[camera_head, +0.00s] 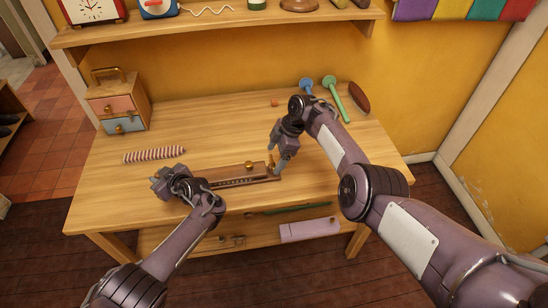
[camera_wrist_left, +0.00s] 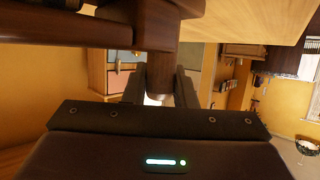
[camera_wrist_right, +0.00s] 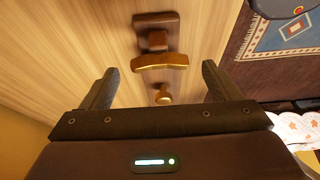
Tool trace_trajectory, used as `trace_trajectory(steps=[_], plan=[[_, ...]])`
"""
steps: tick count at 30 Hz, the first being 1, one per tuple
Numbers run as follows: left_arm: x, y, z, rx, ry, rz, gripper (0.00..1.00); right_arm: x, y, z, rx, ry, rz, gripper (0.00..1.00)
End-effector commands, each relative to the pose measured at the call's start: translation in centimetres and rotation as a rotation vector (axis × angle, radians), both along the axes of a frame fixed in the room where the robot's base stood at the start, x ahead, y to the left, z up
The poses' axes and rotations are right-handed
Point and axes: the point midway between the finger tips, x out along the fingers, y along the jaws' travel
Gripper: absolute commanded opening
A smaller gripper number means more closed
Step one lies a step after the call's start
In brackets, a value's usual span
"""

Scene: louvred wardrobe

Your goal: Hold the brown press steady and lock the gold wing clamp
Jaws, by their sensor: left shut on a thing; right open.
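The brown press (camera_head: 228,178) lies along the front of the table, with a gold knob (camera_head: 249,164) on it. My left gripper (camera_head: 162,181) is at its left end. In the left wrist view its fingers are closed around a dark brown post (camera_wrist_left: 160,78) below a brown bar (camera_wrist_left: 110,28). My right gripper (camera_head: 274,167) is open at the press's right end, pointing down. In the right wrist view the gold wing clamp (camera_wrist_right: 160,62) sits ahead of the fingers, beside a brown block (camera_wrist_right: 156,38). A small gold knob (camera_wrist_right: 162,96) shows between the open fingers, apart from both.
A striped roll (camera_head: 154,154) lies behind my left gripper. A small drawer box (camera_head: 118,108) stands at the back left. Blue (camera_head: 306,85) and green (camera_head: 334,94) long-handled tools and a brown oval (camera_head: 360,98) are at the back right. A shelf (camera_head: 220,24) hangs above; the table's middle is mostly clear.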

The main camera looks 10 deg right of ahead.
Motion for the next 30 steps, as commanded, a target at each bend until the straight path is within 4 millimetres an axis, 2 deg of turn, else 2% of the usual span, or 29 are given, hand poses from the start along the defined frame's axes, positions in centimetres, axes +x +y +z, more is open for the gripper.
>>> trace_trajectory(steps=[6, 16, 26, 27, 30], plan=[[0.0, 0.0, 0.0, 0.000, 0.000, -0.001, 0.00, 0.1, 0.6, -1.2, 0.000, -0.002, -0.001, 0.84], [0.0, 0.0, 0.0, 0.000, 0.000, -0.001, 0.00, 0.1, 0.6, -1.5, -0.002, -0.004, 0.001, 0.84], [0.0, 0.0, 0.0, 0.000, 0.000, -0.001, 0.00, 0.1, 0.6, -1.4, -0.001, -0.003, 0.001, 0.42], [0.0, 0.0, 0.0, 0.000, 0.000, -0.001, 0.00, 0.1, 0.6, -1.4, -0.001, -0.004, 0.001, 0.39], [0.0, 0.0, 0.0, 0.000, 0.000, -0.001, 0.00, 0.1, 0.6, -1.5, -0.001, -0.004, -0.002, 0.39]])
